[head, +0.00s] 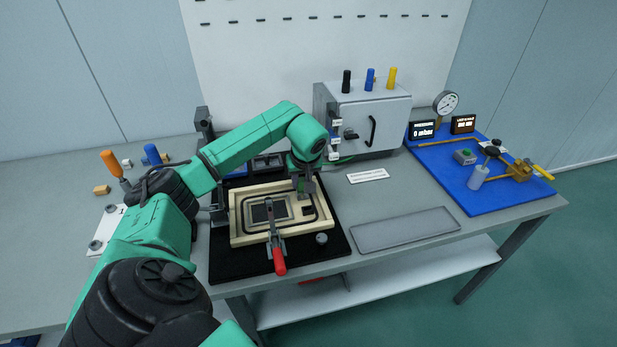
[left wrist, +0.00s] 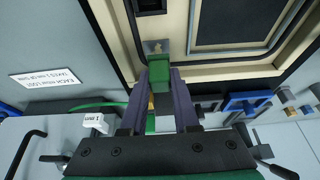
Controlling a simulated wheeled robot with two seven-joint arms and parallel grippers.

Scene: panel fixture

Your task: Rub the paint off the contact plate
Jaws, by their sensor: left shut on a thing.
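My left gripper (head: 304,186) is over the far right part of the pale panel (head: 240,235). It is shut on a small green block (left wrist: 160,77), seen between its purple-grey fingers in the left wrist view. The contact plate (left wrist: 157,46) is a small grey metal square on the panel, with a brownish-yellow patch on it. The green block's end overlaps the plate's edge in that view; I cannot tell whether they touch. In the head view the gripper largely hides the block and plate. My right gripper is not in view.
A clamp with a red handle (head: 279,262) stands at the panel's front edge. A grey cabinet (head: 385,118) stands behind. A grey tray (head: 405,230) and a blue mat (head: 485,195) with fittings lie to the right. A screwdriver with an orange handle (head: 111,163) is at left.

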